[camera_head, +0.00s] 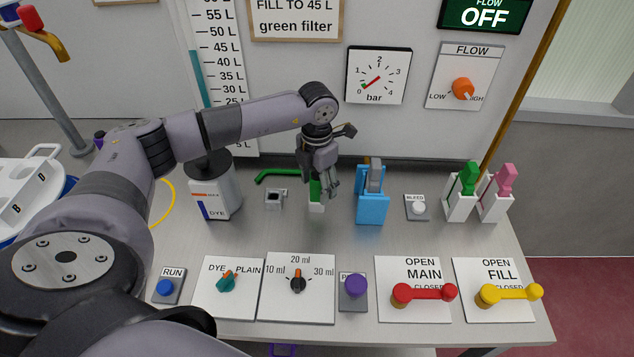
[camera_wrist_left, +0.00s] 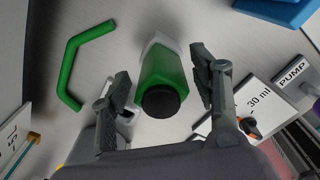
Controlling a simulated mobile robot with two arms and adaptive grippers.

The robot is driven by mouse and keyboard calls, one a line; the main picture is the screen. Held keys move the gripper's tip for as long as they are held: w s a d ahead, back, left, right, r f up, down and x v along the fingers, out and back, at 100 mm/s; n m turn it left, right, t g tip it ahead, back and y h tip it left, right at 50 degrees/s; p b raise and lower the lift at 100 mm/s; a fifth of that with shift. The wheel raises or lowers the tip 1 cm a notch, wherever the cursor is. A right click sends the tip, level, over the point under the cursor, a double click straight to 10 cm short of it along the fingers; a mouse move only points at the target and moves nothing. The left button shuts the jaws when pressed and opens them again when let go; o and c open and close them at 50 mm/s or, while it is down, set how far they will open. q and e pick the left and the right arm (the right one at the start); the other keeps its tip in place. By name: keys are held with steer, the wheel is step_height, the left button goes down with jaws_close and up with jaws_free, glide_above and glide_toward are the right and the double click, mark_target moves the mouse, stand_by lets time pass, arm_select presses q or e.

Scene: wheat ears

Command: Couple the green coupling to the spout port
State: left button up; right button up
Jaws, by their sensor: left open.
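The green coupling (camera_head: 315,192) appears to be the green block with a black round end (camera_wrist_left: 163,75), upright in a white holder. My left gripper (camera_head: 326,184) is above it, pointing down, partly covering it in the head view. In the left wrist view the open fingers (camera_wrist_left: 160,72) stand on both sides of the block, with gaps visible. A small grey block with a dark opening (camera_head: 275,198), possibly the spout port, stands to the left, near a bent green tube (camera_head: 283,173). My right gripper is not in view.
A blue holder with a grey piece (camera_head: 371,205) stands close on the right, then the bleed button (camera_head: 417,207) and green and pink pieces in white holders (camera_head: 460,190). A dye container (camera_head: 212,190) stands left. Knob panels and red and yellow levers (camera_head: 425,293) line the front.

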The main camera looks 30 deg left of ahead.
arm_select(q)
steer(key=shift+f, duration=0.15)
steer(key=c, duration=1.3)
steer(key=shift+w+r+b, duration=0.1)
steer(key=shift+r+b, duration=0.2)
steer(key=shift+r, duration=0.35)
step_height(320, 180, up, 19)
steer(key=b, duration=0.3)
steer(key=shift+f, duration=0.1)
